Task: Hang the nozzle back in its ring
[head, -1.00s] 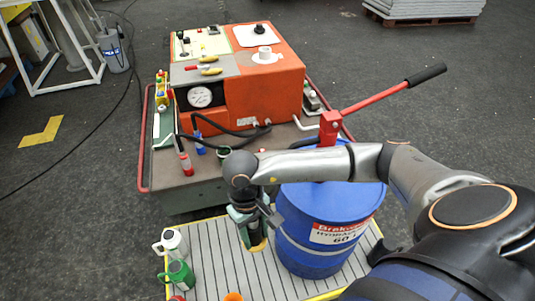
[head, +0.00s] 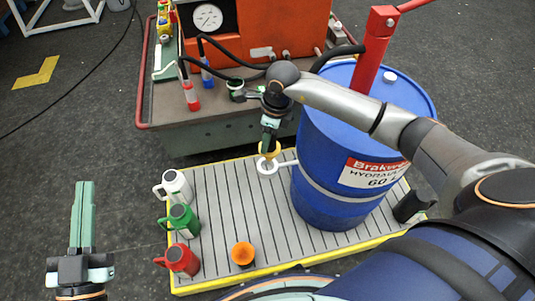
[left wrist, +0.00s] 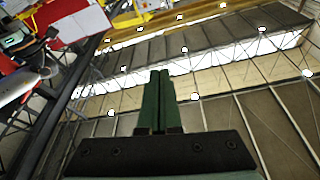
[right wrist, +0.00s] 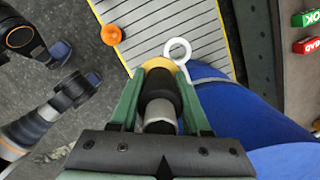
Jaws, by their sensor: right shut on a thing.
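My right gripper (head: 270,132) is shut on the nozzle, a black and silver cylinder (right wrist: 159,108) with a yellow collar (head: 270,148). The ring, a white loop (head: 268,166) on a short arm, sticks out from the side of the blue drum (head: 322,200). In the head view the yellow collar overlaps the far edge of the ring. In the right wrist view the ring (right wrist: 178,45) shows just beyond the collar, slightly right. I cannot tell whether they touch. My left gripper (head: 84,185) is shut and empty, pointing up at the left.
White (head: 177,186), green (head: 184,220) and red (head: 182,260) jugs stand at the left edge of the slatted platform (head: 225,205). An orange funnel (head: 243,254) stands near its front. The orange machine (head: 285,30) is behind.

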